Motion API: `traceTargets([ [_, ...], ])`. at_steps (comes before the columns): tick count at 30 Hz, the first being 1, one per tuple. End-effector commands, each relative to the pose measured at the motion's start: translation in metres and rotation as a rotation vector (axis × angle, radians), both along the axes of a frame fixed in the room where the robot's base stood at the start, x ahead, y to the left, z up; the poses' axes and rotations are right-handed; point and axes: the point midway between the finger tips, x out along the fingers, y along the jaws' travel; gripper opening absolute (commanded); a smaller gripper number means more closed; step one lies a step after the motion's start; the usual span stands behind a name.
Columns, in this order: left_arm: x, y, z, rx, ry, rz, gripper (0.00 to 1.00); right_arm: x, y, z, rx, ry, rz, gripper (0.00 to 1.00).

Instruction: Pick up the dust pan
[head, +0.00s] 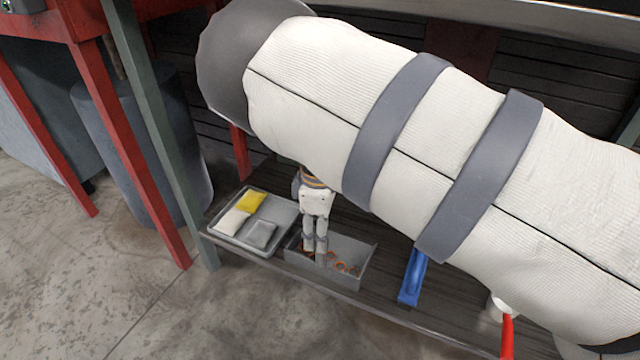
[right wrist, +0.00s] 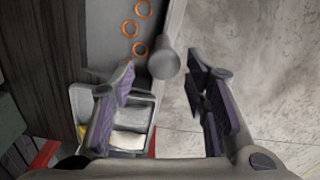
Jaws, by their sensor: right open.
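The dust pan (head: 350,278) is a grey, shallow, open pan on the dark shelf, with several orange rings in it. Its grey floor and rings also show at the top of the right wrist view (right wrist: 110,35). A rounded grey handle (right wrist: 164,63) sticks out from it toward my fingers. My right gripper (head: 316,248) points down over the pan and hides part of it. In the right wrist view its fingers (right wrist: 160,62) are apart, with the handle's end showing between the tips; contact cannot be told. My left gripper is not in view.
A grey tray (head: 226,239) with yellow, white and grey items stands left of the pan. A blue object (head: 412,278) and a white item with a red part (head: 507,335) lie to the right. Red and green table legs stand at the left; open concrete floor lies in front.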

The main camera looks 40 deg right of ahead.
Motion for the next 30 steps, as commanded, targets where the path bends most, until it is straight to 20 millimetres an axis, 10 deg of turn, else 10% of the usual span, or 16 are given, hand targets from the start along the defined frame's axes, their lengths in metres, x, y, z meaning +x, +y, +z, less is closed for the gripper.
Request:
traceTargets([
  [10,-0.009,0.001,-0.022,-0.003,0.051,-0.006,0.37,-0.002,0.000,-0.079,0.004,0.004,-0.003,0.42],
  [20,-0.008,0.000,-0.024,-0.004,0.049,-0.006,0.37,-0.001,0.001,-0.086,0.002,0.000,-0.001,0.42],
  [25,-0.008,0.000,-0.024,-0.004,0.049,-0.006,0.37,-0.001,0.001,-0.086,0.003,0.001,-0.001,0.04],
  [30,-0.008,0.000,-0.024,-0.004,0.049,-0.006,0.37,-0.002,0.001,-0.087,0.003,0.001,-0.001,0.00],
])
